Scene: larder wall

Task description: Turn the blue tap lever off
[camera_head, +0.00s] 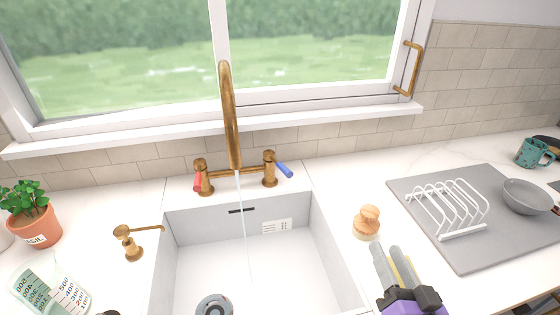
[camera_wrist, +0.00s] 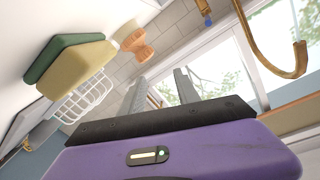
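The brass tap (camera_head: 230,120) stands behind the white sink, and a thin stream of water (camera_head: 243,220) runs from its spout. Its blue lever (camera_head: 283,170) is on the right and points outward, down to the right. The red lever (camera_head: 198,182) is on the left and hangs down. My gripper (camera_head: 387,250) is over the counter right of the sink, in front of the tap and well apart from the blue lever. In the wrist view its fingers (camera_wrist: 160,85) are apart with nothing between them. The blue lever (camera_wrist: 207,20) shows there at the top, beside the spout (camera_wrist: 262,60).
A wooden brush (camera_head: 367,222) stands on the counter between the sink and my gripper. A yellow and green sponge (camera_wrist: 75,65) lies close by. A grey mat (camera_head: 460,255) holds a white rack (camera_head: 447,205) and a pan (camera_head: 527,196). A brass soap dispenser (camera_head: 130,243) is left of the sink.

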